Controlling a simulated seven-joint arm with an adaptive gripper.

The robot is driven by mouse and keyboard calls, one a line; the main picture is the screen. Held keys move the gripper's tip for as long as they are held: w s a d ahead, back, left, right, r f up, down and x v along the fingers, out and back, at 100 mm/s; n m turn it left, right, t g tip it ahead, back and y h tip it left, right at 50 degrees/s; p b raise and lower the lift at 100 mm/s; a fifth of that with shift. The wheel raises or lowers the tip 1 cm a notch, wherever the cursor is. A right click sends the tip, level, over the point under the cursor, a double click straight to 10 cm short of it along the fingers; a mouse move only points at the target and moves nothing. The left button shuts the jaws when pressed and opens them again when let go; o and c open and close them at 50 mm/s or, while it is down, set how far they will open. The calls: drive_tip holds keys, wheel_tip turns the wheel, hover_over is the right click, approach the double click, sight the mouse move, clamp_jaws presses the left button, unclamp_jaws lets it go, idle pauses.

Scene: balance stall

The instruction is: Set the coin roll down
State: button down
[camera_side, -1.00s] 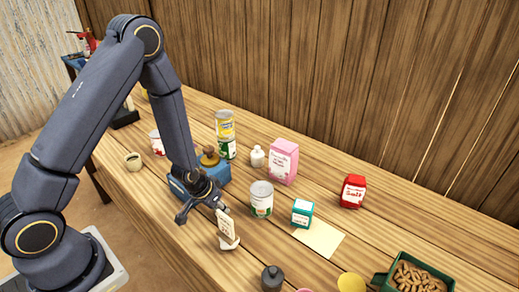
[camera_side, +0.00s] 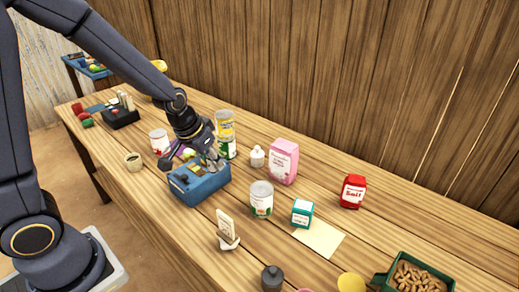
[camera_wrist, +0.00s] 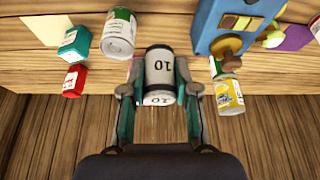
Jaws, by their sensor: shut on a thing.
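In the side view my gripper (camera_side: 212,162) is over the far right end of the blue box (camera_side: 200,187); the roll is too small and covered to make out there. The blue box also shows at the upper right of the wrist view (camera_wrist: 205,35), with a brown knob (camera_wrist: 228,42) beside the roll, not touching it.
A yellow can (camera_side: 226,122) stands close behind my gripper. A white bottle (camera_side: 257,156), a pink box (camera_side: 283,160) and a silver can (camera_side: 261,198) stand to the right. Bare wood (camera_side: 180,235) lies at front left.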

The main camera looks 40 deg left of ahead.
drive_tip(key=s+d+m+g+h, duration=0.2)
drive_tip(key=s+d+m, duration=0.3)
drive_tip(key=d+m, duration=0.3)
drive_tip(key=s+d+m+g+h, duration=0.2)
drive_tip(key=s+d+m+h, duration=0.15)
drive_tip(key=d+m, duration=0.5)
drive_tip(key=shift+y, duration=0.35)
drive_tip(key=w+d+f, duration=0.1)
drive_tip(key=w+f, duration=0.3)
drive_tip(key=w+d+f, duration=0.1)
drive_tip(key=w+f, duration=0.3)
drive_tip(key=f, duration=0.1)
drive_tip(key=w+d+f, duration=0.1)
drive_tip(key=w+f, duration=0.3)
drive_tip(key=f, duration=0.1)
drive_tip(key=shift+d+f, duration=0.1)
drive_tip(key=shift+f, duration=0.05)
drive_tip(key=shift+w+d+f, duration=0.1)
drive_tip(key=shift+w+f, duration=0.05)
drive_tip(key=shift+f, duration=0.75)
drive_tip(key=shift+w+f, duration=0.15)
drive_tip(key=shift+f, duration=0.75)
